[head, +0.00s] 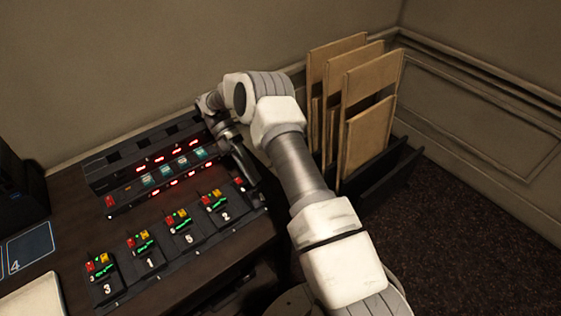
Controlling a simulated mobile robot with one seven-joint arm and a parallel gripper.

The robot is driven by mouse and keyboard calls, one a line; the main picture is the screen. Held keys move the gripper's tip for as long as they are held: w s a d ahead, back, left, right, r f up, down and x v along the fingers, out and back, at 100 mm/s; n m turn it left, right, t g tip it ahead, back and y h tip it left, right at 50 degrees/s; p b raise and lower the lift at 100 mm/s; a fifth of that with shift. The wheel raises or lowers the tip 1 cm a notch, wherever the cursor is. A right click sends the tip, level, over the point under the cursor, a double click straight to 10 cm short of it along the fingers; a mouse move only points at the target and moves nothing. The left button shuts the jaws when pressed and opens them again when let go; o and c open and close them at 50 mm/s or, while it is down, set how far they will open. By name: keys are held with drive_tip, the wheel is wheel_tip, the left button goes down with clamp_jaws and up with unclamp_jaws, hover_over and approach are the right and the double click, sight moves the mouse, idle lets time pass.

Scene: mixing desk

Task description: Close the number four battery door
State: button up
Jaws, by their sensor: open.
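My gripper (246,180) is a dark shape at the right end of the desk, close to the right end of the black rack (118,182). It is open. The rack has red lights and small teal displays. In front of it stands a row of black units (150,262) with red, yellow and green parts, labelled 3, 1, 5 and 2 from left to right. I see no unit labelled 4 in this row. I cannot make out the number four battery door; my gripper and wrist cover part of the rack's right end. Contact between gripper and rack cannot be told.
A blue card marked 4 (28,250) lies at the desk's left, by a pale pad (32,300) and a dark object (18,190). Upright wooden boards (368,75) stand in a black holder (385,185) right of my arm. Carpet (470,230) is open at the right.

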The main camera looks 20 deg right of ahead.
wheel_tip(320, 180, up, 2)
drive_tip(key=shift+r, duration=0.15)
drive_tip(key=s+d+r, duration=0.5)
drive_tip(key=d+r, duration=0.1)
drive_tip(key=d, duration=0.4)
drive_tip(key=shift+s+d+r+p, duration=0.15)
drive_tip(key=shift+s+r+p, duration=0.05)
drive_tip(key=shift+s+p, duration=0.15)
